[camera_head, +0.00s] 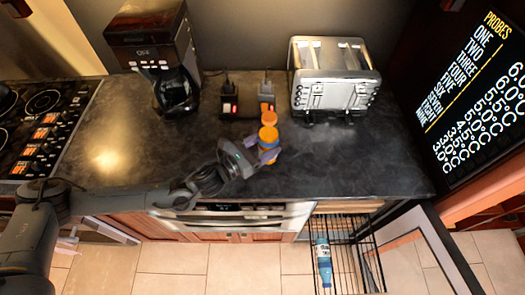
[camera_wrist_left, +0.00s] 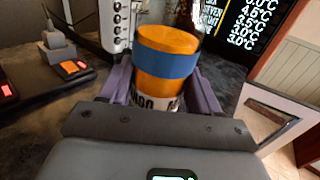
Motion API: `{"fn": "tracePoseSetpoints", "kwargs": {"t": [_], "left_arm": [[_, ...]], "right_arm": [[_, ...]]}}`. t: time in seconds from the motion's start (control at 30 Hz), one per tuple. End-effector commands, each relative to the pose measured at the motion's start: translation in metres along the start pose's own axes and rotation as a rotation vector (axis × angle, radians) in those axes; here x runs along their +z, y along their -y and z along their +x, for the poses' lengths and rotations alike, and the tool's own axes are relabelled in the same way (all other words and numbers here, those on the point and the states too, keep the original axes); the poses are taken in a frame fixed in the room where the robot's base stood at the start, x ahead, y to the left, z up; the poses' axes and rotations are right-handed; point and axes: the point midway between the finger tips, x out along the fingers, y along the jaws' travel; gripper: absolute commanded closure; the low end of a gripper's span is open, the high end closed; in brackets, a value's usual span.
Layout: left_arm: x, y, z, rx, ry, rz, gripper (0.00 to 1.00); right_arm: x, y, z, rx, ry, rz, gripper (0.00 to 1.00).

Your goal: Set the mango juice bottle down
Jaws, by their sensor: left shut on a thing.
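The mango juice bottle (camera_head: 268,134) has an orange top with a blue band around it. It is over the counter's middle, and I cannot tell whether its base touches the counter. In the left wrist view the bottle (camera_wrist_left: 167,62) looks upright, with dark lettering on a white label partly hidden by the gripper. My left gripper (camera_head: 268,153) is shut on it, one finger on each side; the fingers also show in the left wrist view (camera_wrist_left: 160,92). My right gripper is not in view.
The dark counter (camera_head: 335,165) is clear to the right. A toaster (camera_head: 334,78), coffee maker (camera_head: 152,40) and outlets (camera_head: 229,101) stand behind. A blue bottle (camera_head: 323,262) lies in a wire rack (camera_head: 349,265) below.

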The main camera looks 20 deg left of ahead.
Motion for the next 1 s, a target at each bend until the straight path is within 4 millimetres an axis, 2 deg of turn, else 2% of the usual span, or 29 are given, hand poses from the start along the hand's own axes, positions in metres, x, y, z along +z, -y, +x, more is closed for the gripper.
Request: {"fn": "tracePoseSetpoints", "kwargs": {"t": [0.27,0.57,0.97,1.0], "left_arm": [[-0.008,-0.007,-0.001,0.000,0.003,0.000,0.89],[-0.041,-0.007,-0.001,0.000,0.004,-0.001,0.89],[-0.046,-0.007,-0.002,0.000,0.004,-0.001,0.89],[-0.046,-0.007,-0.002,0.000,0.001,-0.001,0.33]], "right_arm": [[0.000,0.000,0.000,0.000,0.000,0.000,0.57],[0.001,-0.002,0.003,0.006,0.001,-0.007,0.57],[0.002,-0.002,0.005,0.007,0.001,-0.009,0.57],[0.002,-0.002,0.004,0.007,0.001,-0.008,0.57]]}}
